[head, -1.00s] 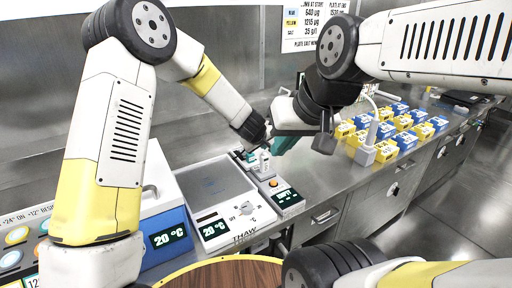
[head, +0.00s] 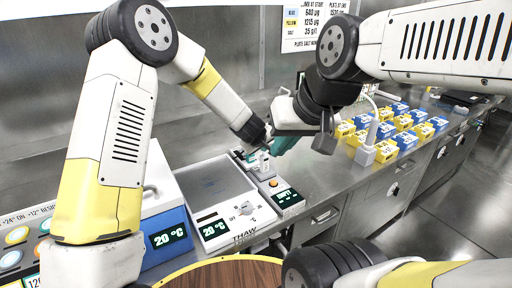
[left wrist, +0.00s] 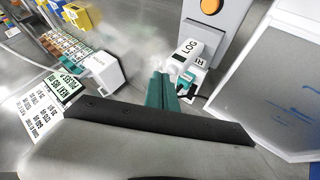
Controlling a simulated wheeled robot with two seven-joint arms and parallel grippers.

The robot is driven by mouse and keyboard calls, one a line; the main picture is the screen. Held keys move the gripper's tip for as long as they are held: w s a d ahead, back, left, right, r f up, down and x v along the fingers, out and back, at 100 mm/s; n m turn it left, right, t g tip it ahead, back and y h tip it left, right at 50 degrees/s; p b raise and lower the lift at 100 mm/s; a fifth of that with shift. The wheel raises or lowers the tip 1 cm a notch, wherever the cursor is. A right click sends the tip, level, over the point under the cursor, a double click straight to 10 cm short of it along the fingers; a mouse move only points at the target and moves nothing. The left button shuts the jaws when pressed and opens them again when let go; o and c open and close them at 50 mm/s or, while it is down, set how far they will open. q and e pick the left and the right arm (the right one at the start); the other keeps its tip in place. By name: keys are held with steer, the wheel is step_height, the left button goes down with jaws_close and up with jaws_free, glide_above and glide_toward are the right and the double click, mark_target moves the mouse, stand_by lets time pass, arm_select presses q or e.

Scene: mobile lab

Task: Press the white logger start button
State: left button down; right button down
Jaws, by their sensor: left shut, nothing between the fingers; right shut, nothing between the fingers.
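The white logger (left wrist: 194,42), marked LOG, stands behind the grey unit with the orange button in the left wrist view. It shows in the head view as a small upright white piece (head: 264,161). My left gripper (left wrist: 161,80) is shut and empty, its teal fingertips close beside the LOG end. I cannot tell whether they touch it. In the head view the teal fingers (head: 284,144) come in just right of the white piece. The start button itself is not clearly distinguishable, partly hidden by the fingers. My right arm shows at the upper right, but its gripper is not visible.
The grey unit has an orange button (head: 273,183) and a dark display (head: 286,196). A thaw plate (head: 210,190) lies to its left. A white box with a cable (head: 366,152) and several blue and yellow boxes (head: 405,140) stand to the right.

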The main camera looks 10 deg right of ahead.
mark_target(264, 157)
arm_select(q)
steer(key=shift+f, duration=0.5)
stand_by(0.3)
steer(key=shift+r, duration=0.95)
steer(key=shift+r, duration=2.55)
